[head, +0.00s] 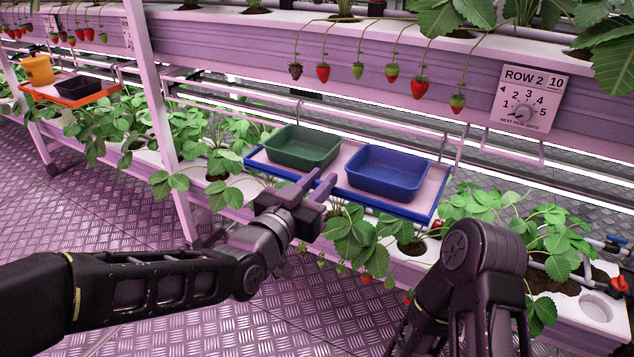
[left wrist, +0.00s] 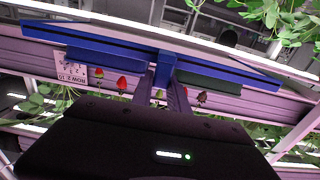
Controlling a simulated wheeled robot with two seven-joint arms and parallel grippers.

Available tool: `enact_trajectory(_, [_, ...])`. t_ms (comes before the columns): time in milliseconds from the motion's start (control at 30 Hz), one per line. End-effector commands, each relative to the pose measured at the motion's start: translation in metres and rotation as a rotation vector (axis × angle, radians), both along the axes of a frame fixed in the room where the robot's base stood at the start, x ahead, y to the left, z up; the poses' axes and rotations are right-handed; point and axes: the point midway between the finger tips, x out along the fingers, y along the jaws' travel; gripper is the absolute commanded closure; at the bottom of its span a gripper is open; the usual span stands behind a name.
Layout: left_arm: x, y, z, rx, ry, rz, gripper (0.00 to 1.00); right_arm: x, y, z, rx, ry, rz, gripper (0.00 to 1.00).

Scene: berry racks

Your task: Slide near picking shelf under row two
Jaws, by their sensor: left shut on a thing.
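The near picking shelf (head: 398,211) is a pale board with a blue rim, below the row two gutter (head: 240,48) and above the lower plants. It carries a green tray (head: 303,147) and a blue tray (head: 387,173). My left gripper (head: 325,186) is at the middle of the shelf's front edge. In the left wrist view its fingers are shut on a blue tab (left wrist: 164,68) of the shelf (left wrist: 110,42). The row two sign (head: 522,96) hangs at the right. My right arm shows at the lower right; its gripper is out of view.
Strawberries (head: 419,88) hang from row two above the shelf. Leafy plants (head: 355,240) crowd the lower gutter in front. A pale post (head: 160,110) stands left of the shelf. Farther left, an orange-rimmed shelf (head: 70,101) holds an orange bucket (head: 38,70) and a black tray (head: 78,86).

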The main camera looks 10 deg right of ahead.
Motion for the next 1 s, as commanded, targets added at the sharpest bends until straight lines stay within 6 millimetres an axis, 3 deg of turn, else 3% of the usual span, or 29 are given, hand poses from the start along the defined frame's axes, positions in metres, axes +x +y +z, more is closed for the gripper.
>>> enact_trajectory(133, [-0.001, -0.001, -0.002, 0.003, 0.003, -0.002, 1.0, 0.0, 0.0, 0.0, 0.0, 0.0, 0.0, 0.64])
enact_trajectory(167, [-0.001, -0.001, -0.001, 0.003, 0.003, -0.002, 0.78, 0.0, 0.0, 0.0, 0.0, 0.0, 0.0, 0.64])
enact_trajectory(400, [0.0, 0.0, -0.001, 0.001, 0.001, 0.0, 0.59, 0.0, 0.0, 0.0, 0.0, 0.001, 0.0, 0.64])
enact_trajectory(767, [-0.003, 0.004, 0.001, 0.0, 0.0, 0.001, 0.58, 0.0, 0.0, 0.001, 0.0, 0.001, 0.0, 0.64])
enact_trajectory(1000, [-0.027, 0.025, 0.002, 0.0, -0.001, 0.003, 0.58, -0.001, 0.0, 0.007, 0.0, 0.002, 0.002, 0.64])
